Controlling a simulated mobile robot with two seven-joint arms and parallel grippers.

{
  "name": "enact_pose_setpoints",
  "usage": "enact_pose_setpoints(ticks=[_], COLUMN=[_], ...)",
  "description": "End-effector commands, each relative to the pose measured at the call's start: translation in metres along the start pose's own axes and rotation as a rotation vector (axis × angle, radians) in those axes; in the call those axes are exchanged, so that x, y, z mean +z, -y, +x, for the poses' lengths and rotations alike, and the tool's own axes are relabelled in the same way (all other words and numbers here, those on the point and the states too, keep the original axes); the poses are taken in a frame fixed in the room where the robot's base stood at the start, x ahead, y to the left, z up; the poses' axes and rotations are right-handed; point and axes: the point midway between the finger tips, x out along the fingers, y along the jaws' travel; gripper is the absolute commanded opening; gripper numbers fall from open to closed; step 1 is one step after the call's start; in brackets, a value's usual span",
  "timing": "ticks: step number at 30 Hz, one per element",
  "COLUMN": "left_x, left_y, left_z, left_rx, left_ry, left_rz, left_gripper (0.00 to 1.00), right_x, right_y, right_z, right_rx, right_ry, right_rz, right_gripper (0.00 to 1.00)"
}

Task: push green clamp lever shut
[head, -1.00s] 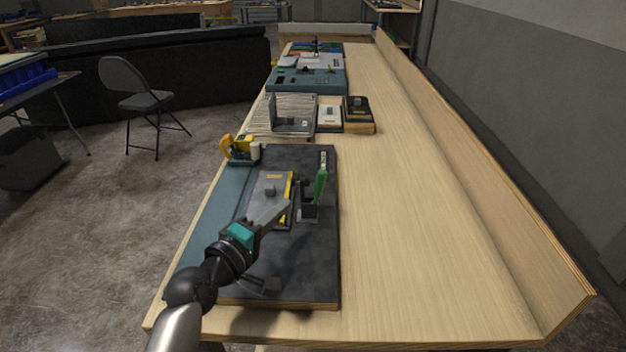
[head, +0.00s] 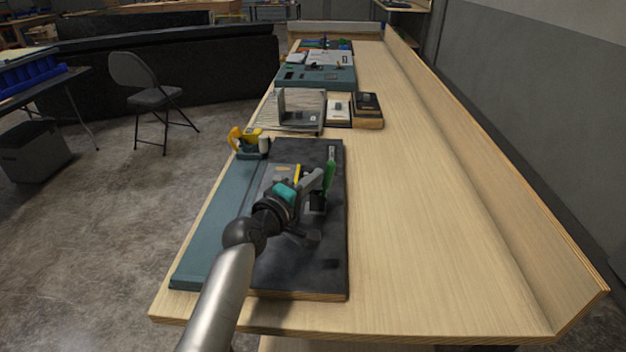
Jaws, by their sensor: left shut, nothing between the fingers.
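The green clamp lever (head: 330,177) stands up from its dark clamp base (head: 317,201) on the right part of the black board (head: 310,265). My left gripper (head: 317,177) is shut and empty. Its tip is just left of the lever, very close to it; I cannot tell whether they touch. The gripper and wrist hide part of the clamp base and most of the grey plate with a yellow edge (head: 297,173) on the board. My right gripper is not in view.
A yellow tool (head: 238,141) stands at the board's far left corner. Behind the board are a grey metal bracket (head: 300,108) and small dark boxes (head: 368,106). A teal case (head: 318,77) lies farther back. The wooden bench (head: 440,220) is clear on the right.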

Motion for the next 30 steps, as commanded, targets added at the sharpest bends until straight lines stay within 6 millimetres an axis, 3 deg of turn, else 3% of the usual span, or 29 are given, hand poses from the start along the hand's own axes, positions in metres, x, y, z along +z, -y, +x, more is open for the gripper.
enact_pose_setpoints(ticks=[10, 30], left_x=[0.000, 0.007], left_y=[-0.001, -0.005], left_z=[0.000, 0.003], left_rx=[-0.003, -0.051], left_ry=[0.000, 0.002], left_rz=[0.005, 0.097], left_gripper=[0.00, 0.00], right_x=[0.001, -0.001], right_y=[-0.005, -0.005], right_z=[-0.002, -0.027], right_rx=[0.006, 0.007], right_ry=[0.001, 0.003], right_rz=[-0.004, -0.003], right_gripper=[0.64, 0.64])
